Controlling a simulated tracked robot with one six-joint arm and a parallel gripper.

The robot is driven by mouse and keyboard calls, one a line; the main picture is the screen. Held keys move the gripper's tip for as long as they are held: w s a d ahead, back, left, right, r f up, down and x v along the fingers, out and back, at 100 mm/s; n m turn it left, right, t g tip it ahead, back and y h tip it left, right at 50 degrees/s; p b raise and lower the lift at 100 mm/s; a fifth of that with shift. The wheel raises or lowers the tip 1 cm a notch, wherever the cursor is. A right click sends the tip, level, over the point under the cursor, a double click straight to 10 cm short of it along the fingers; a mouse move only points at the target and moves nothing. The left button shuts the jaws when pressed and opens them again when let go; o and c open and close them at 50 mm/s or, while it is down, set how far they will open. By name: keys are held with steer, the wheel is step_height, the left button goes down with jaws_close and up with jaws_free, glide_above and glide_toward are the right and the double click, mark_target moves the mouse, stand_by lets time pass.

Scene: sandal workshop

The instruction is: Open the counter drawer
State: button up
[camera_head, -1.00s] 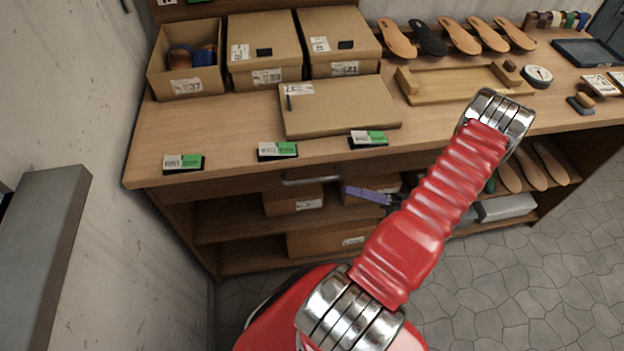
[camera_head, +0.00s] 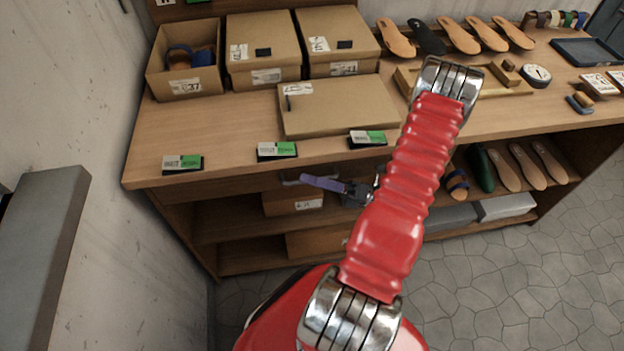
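The counter drawer (camera_head: 240,186) is a wooden front just under the left part of the counter top and sits flush, shut. Its metal bar handle (camera_head: 290,182) shows only in part, with my gripper in front of it. My gripper (camera_head: 312,181) has purple fingers pointing left, close to the handle in the picture. I cannot tell whether they touch it. The fingers overlap in this view, so their gap is hidden. My red arm hides the counter front to the right of the gripper.
The counter top (camera_head: 225,130) holds cardboard boxes (camera_head: 340,105), label cards (camera_head: 277,151), a wooden tray (camera_head: 505,90) and several insoles (camera_head: 458,36). Boxes and sandals stand on the shelves below. A grey panel (camera_head: 40,260) stands at left. The stone floor (camera_head: 480,290) at right is clear.

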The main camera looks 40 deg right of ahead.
steer(key=shift+c, duration=0.2)
jaws_close()
stand_by(0.4)
